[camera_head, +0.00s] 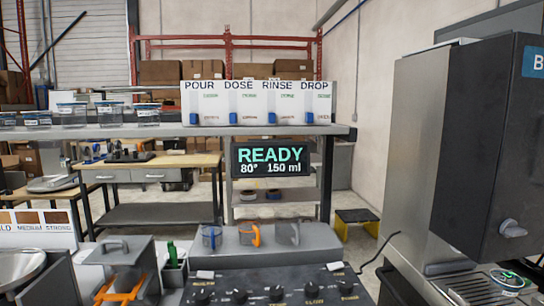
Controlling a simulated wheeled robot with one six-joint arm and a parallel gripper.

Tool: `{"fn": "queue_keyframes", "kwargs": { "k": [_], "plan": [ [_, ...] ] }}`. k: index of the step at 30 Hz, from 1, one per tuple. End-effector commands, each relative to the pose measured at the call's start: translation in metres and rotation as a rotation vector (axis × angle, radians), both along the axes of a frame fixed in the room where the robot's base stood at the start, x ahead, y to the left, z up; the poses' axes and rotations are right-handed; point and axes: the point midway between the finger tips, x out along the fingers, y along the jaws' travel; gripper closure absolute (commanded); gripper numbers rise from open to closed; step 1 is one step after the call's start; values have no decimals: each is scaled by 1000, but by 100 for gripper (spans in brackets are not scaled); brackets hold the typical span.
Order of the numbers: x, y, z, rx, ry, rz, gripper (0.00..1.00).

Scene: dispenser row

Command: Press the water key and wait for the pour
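A dark display (270,159) hangs below the shelf and reads "READY", "80°" and "150 ml". A dark control panel (262,288) with several black knobs and small labels lies at the bottom centre. Its lower part is cut off by the frame edge. I cannot make out which control is the water key. Three small cups with blue (211,236), orange (249,235) and grey (288,233) handles stand on the grey ledge behind the panel. No stream of water shows. My gripper is not in view.
A large dark and steel machine (487,150) with a grey knob (512,229) fills the right side.

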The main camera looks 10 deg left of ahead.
Motion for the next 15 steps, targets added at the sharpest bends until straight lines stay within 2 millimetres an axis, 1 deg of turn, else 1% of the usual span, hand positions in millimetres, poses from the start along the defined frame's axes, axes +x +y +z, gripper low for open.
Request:
{"fn": "queue_keyframes", "kwargs": {
  "k": [3, 4, 5, 6, 8, 9, 11, 12, 13, 15],
  "plan": [
    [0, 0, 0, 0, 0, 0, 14],
    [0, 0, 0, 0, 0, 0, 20],
    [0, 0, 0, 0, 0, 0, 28],
    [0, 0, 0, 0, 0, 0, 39],
    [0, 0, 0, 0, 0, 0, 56],
    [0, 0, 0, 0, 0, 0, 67],
    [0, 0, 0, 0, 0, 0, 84],
    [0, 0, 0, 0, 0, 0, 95],
    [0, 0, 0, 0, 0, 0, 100],
    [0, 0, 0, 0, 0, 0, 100]
  ]
}}
